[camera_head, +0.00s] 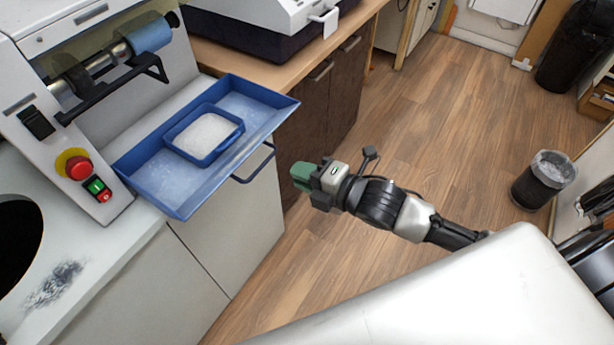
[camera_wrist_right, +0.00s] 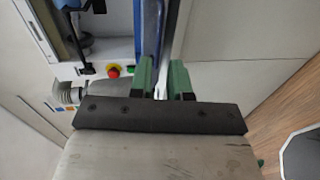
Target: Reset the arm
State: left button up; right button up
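My right gripper (camera_head: 302,177) with green fingers is in the middle of the head view, right of the blue tray and apart from it, over the floor in front of the cabinets. In the right wrist view its two green fingers (camera_wrist_right: 163,80) stand a small distance apart, with nothing visibly held between them. My right arm reaches in from the right. My left gripper is in neither view.
A large blue tray (camera_head: 257,104) juts out from the white machine (camera_head: 88,223) and holds a smaller blue tray (camera_head: 239,131) of white material. A red button (camera_head: 77,167) is on the machine. A bin (camera_head: 541,183) stands at right. The wooden floor (camera_head: 440,130) between is clear.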

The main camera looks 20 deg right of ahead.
jog(key=shift+s+d+r, duration=0.15)
jog(key=shift+s+d, duration=0.15)
jog(key=shift+s, duration=0.15)
jog(key=d+f+m+g+h, duration=0.1)
jog(key=d+f+m+h, duration=0.35)
jog(key=f, duration=0.85)
jog(key=d+f+m+g+h, duration=0.1)
jog(key=d+f+m+h, duration=0.1)
jog(key=d+f+m, duration=0.75)
jog(key=s+a+f+m+g+h, duration=0.1)
jog(key=s+f+g, duration=0.1)
jog(key=s+f, duration=0.55)
jog(key=s+f+m+g+h, duration=0.15)
jog(key=s+f, duration=0.25)
jog(key=f, duration=0.6)
jog(key=s+a+f+m+g, duration=0.1)
jog(key=s+f+m+g, duration=0.1)
jog(key=s, duration=0.6)
jog(key=s+a+f+m+g, duration=0.2)
jog(key=s+f, duration=0.3)
jog(key=s, duration=0.3)
jog(key=s+a+f+m+g, duration=0.1)
jog(key=s+f, duration=0.3)
jog(key=s, duration=0.4)
jog(key=shift+a+m+g, duration=0.35)
jog(key=shift+m+g, duration=0.2)
jog(key=shift+m, duration=0.1)
